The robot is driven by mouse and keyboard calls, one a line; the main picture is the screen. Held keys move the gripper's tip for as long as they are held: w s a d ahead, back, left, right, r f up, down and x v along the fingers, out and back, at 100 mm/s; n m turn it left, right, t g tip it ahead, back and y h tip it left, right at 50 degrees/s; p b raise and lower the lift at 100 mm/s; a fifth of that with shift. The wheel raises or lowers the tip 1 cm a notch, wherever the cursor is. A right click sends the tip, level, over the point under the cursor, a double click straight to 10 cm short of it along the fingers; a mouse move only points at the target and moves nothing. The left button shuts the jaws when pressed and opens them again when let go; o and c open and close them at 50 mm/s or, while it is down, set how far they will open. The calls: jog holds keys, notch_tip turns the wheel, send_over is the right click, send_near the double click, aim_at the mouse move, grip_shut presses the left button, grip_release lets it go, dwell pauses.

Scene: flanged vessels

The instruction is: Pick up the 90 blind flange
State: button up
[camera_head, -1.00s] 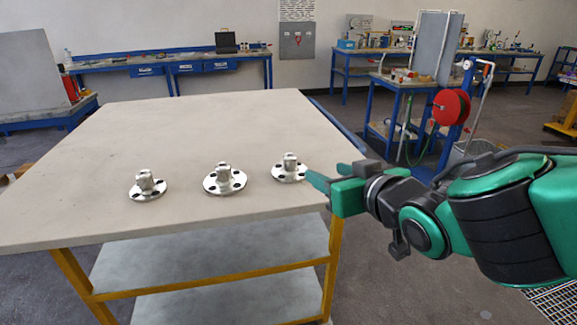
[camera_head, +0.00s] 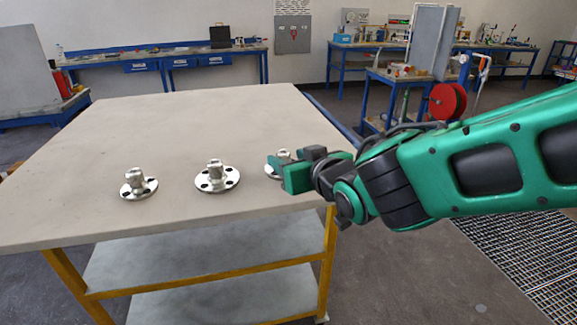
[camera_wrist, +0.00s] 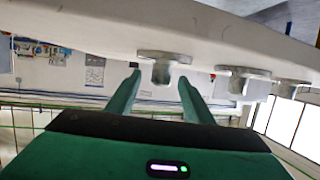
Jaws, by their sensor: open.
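Three silvery flanges with upright hubs and dark bolt holes stand on the table: a left one (camera_head: 138,186), a middle one (camera_head: 217,178) and a right one (camera_head: 278,158). I cannot tell which is the 90 blind flange. My gripper (camera_head: 272,168) is open and empty at the right flange, partly hiding it. In the wrist view, which looks upside down, a flange (camera_wrist: 163,56) shows beyond and between my open fingers (camera_wrist: 159,78). Two more flanges (camera_wrist: 242,73) (camera_wrist: 290,86) show to its right. I see no contact with the fingers.
The pale table (camera_head: 150,120) has wide free room behind the flanges. Its right edge lies under my arm. Yellow legs and lower shelves (camera_head: 210,280) are below. Blue workbenches (camera_head: 165,62) and a red reel (camera_head: 447,101) stand farther back.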

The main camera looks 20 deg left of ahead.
jog(key=shift+x, duration=0.85)
grip_shut()
jog(key=shift+r, duration=0.15)
